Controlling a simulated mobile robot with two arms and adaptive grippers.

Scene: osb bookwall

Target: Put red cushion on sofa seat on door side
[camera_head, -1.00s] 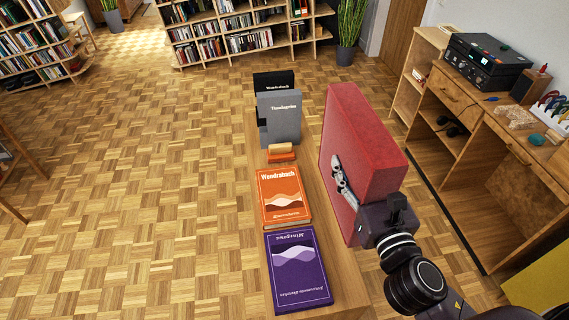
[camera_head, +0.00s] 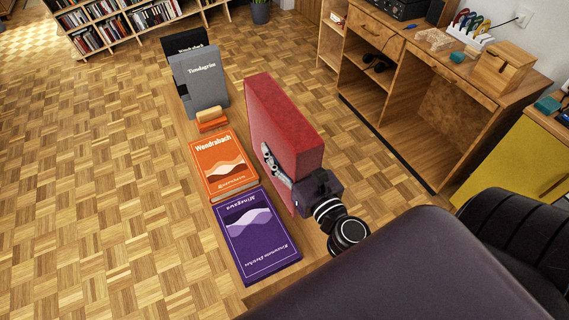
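The red cushion (camera_head: 288,118) is a thick square block standing upright on edge at the right side of a low wooden bench or table. My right gripper (camera_head: 275,165) is at its near left face, with fingers on that face and the gripper body at its near edge. The gripper looks closed around the cushion's near edge, though the fingers on the far side are hidden. My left gripper is not in view. No sofa is clearly recognisable; a dark, rounded surface fills the bottom right and I cannot tell what it is.
On the bench, left of the cushion, are a purple book (camera_head: 256,236), an orange book (camera_head: 224,165), a small orange-and-tan block (camera_head: 211,119) and a standing grey book (camera_head: 201,82). A wooden desk (camera_head: 425,100) stands at right, a yellow cabinet (camera_head: 515,160) nearer. Parquet floor is open at left.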

